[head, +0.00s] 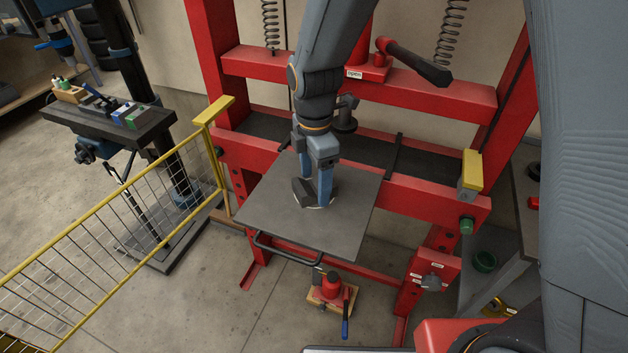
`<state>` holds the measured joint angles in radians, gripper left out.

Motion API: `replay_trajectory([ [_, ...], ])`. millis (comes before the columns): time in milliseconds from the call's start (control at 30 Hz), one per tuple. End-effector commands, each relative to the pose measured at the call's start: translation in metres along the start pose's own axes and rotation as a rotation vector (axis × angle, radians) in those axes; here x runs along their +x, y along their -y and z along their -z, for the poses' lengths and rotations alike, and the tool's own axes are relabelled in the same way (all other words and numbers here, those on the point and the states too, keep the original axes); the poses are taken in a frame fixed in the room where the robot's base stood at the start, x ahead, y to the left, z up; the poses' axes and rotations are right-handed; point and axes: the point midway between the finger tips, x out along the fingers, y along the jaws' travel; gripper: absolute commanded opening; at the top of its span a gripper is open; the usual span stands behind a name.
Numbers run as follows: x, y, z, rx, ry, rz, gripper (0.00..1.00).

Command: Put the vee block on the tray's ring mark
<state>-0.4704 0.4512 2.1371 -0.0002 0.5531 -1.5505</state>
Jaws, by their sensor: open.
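The tray (270,222) is a flat grey plate with a dark handle along its front edge, level on the red press frame. A pale ring mark (318,207) shows in part near its middle. A small dark block, which looks like the vee block (302,193), sits at the ring mark, low by the fingers. My gripper (314,196) points down over it with blue-grey fingers, open. The fingers hide part of the block and ring. I cannot tell whether they touch the block.
The red press frame (270,64) rises behind the tray, with a dark lever (415,64) and springs above. A yellow mesh guard (120,200) stands at left. A red jack (331,287) is on the floor below. The tray's front and left are clear.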

Motion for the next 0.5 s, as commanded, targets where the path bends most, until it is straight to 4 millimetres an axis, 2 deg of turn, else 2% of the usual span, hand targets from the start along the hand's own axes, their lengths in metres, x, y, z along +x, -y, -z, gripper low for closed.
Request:
replay_trajectory([
  [167, -0.023, -0.002, 0.000, 0.000, 0.000, -0.005, 0.69],
  [500, -0.087, -0.002, 0.000, 0.000, 0.000, -0.005, 0.69],
])
